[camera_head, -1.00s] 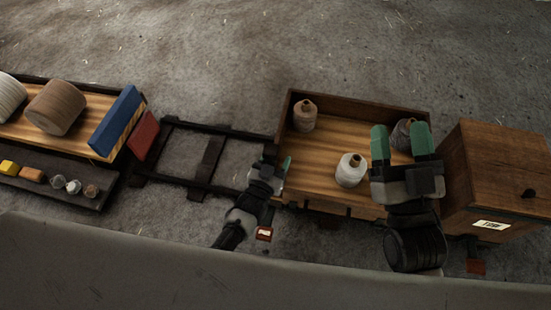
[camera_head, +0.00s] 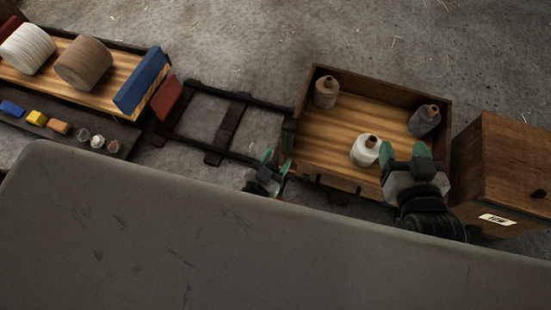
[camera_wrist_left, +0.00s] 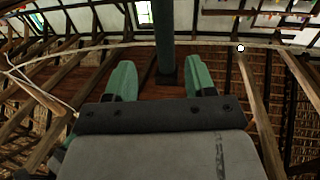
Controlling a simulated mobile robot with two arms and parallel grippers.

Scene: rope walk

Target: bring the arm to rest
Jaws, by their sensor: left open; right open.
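My left gripper (camera_head: 275,162) is open and empty by the left front corner of the wooden tray, its green fingers pointing away from me. In the left wrist view its two green fingers (camera_wrist_left: 157,82) stand apart with nothing between them. My right gripper (camera_head: 403,151) is open at the tray's front right edge, with its fingers over the tray. No object shows between its fingers. It is close to the white spool (camera_head: 364,151); I cannot tell whether they touch.
The wooden tray (camera_head: 345,78) also holds a brown spool (camera_head: 326,93) and a grey spool (camera_head: 424,121). A wooden box (camera_head: 503,165) stands right. A rack (camera_head: 110,43) with large spools and blocks stands left. A grey surface (camera_head: 200,245) fills the foreground. The left wrist view shows roof beams (camera_wrist_left: 259,100).

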